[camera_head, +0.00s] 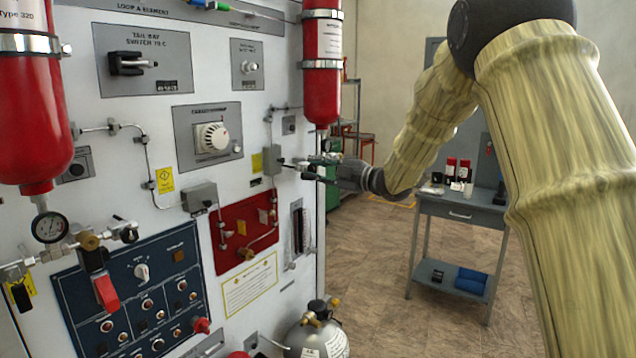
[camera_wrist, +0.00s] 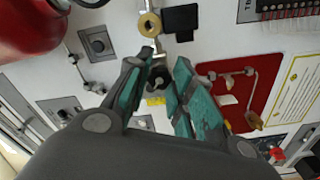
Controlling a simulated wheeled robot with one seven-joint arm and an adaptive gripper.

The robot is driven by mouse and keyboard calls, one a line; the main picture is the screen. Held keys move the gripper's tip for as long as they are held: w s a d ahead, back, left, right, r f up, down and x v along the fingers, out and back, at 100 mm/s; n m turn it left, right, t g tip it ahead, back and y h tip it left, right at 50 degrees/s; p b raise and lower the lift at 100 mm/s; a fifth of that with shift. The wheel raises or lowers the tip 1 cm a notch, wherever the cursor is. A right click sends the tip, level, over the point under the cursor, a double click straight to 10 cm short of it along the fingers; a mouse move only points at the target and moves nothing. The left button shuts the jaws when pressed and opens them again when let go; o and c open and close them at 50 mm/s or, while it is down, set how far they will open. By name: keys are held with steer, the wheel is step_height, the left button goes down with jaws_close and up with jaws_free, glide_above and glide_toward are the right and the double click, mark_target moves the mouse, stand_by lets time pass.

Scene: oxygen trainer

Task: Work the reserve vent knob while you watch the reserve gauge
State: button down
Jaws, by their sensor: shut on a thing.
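My gripper (camera_head: 297,169) reaches in from the right to the fittings below the right-hand red cylinder (camera_head: 322,70). In the wrist view my gripper (camera_wrist: 164,62) has its teal-padded fingers on both sides of a small dark knob (camera_wrist: 159,77), and is shut on it. The fingers hide part of the knob, and its turn angle cannot be told. A small gauge (camera_head: 325,146) sits just under that cylinder, above my gripper. It is too small and edge-on to read. A brass fitting (camera_wrist: 149,25) shows beyond the fingertips in the wrist view.
The white panel carries a red plate (camera_head: 232,243), a grey box (camera_head: 199,197) and a white dial (camera_head: 212,138) left of my gripper. A grey gas bottle (camera_head: 318,335) stands below. A grey side table (camera_head: 460,207) stands right, with open floor between.

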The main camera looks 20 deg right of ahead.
steer(key=shift+n+b, duration=0.5)
steer(key=shift+b, duration=0.05)
steer(key=c, duration=1.2)
jaws_free()
steer(key=shift+c, duration=0.2)
steer(key=shift+s, duration=0.1)
steer(key=v, duration=1.2)
